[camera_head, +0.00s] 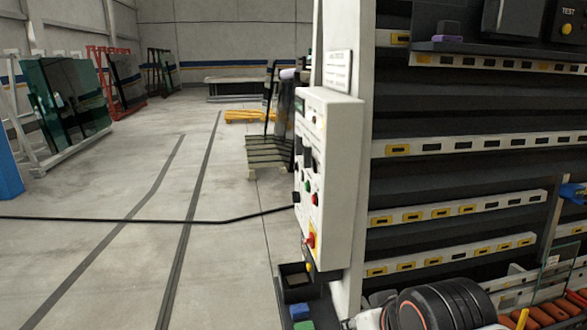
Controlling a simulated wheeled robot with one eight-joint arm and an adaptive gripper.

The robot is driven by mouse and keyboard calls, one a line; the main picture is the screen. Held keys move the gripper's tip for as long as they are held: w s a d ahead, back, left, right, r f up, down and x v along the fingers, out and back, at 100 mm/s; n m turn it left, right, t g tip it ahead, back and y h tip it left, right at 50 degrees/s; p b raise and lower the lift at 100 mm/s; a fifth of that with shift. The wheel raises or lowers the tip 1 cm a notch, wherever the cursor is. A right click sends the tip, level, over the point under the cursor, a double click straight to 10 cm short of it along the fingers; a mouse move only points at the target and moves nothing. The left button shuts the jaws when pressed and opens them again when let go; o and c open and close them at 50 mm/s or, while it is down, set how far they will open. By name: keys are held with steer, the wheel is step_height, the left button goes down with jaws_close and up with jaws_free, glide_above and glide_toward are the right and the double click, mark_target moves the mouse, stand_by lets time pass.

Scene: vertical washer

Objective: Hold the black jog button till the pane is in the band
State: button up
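A white control box (345,150) is mounted on the side of the washer, seen at a steep angle. Its narrow face carries small controls: a green button (307,187), a red button (314,199) and a larger red knob (311,240). Dark controls also show on it, but they are too small to tell which is the black jog button. I cannot make out a pane in the washer or the band. A black, rounded part of what looks like my arm (445,303) shows at the bottom right. My gripper's fingers do not show.
The washer's slatted front (470,180) fills the right side. A black cable (130,219) crosses to the control box at mid height. A small dark tray (297,275) sits below the box.

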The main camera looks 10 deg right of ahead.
jaws_close()
stand_by(1.0)
